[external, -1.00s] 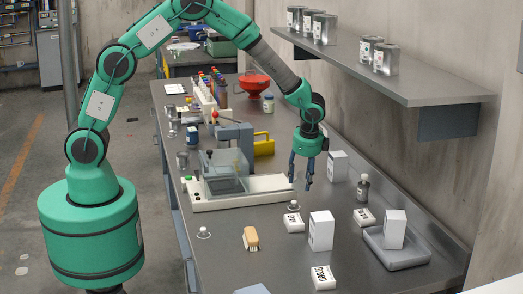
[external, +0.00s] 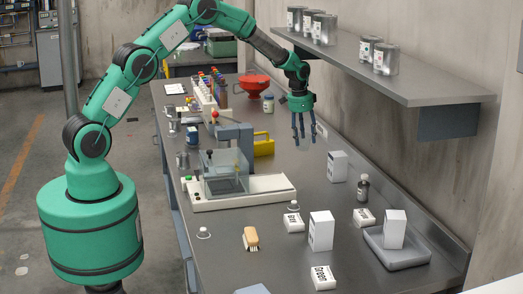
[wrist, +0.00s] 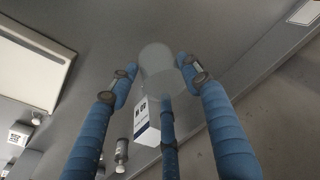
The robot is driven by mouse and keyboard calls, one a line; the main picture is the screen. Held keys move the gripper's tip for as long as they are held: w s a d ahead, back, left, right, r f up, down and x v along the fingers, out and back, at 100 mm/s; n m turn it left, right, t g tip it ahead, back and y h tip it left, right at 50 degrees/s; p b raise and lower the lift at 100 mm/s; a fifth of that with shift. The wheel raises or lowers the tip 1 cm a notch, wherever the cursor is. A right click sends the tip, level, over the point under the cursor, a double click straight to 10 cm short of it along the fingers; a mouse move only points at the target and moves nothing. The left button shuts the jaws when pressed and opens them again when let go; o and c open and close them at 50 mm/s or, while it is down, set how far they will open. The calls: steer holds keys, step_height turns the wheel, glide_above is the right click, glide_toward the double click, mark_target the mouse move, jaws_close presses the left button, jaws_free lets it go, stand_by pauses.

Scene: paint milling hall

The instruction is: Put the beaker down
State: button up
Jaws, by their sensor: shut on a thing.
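The beaker (external: 304,144) is clear and pale, and hard to make out in the external view. It hangs upright below the fingers of my gripper (external: 304,128), over the right half of the bench (external: 290,236). In the wrist view the beaker (wrist: 157,60) is a translucent grey cylinder between the blue fingers of my gripper (wrist: 157,82). The gripper is shut on it. The beaker looks held above the bench top, but its exact height is hard to tell.
A yellow item (external: 264,145) is to the left and a red funnel (external: 255,84) farther back. The shelf (external: 400,80) overhangs on the right.

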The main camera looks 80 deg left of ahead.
steer(key=s+a+r+n+t+y, duration=0.1)
steer(key=s+a+n, duration=0.25)
steer(key=a, duration=1.05)
steer(key=s+a+n, duration=0.3)
steer(key=a+n, duration=0.1)
steer(key=a, duration=1)
steer(key=s+a+f+n+y, duration=0.1)
steer(key=s+a+n, duration=0.2)
steer(key=s+a, duration=0.5)
steer(key=shift+s+a+f+y+b, duration=0.25)
steer(key=shift+a+y+b, duration=0.1)
steer(key=shift+a, duration=0.1)
steer(key=shift+n, duration=0.25)
steer(key=shift+f, duration=0.15)
steer(key=shift+f+b, duration=1.15)
steer(key=shift+f, duration=2)
steer(key=shift+f, duration=0.6)
steer(key=o, duration=1.2)
steer(key=shift+c, duration=0.2)
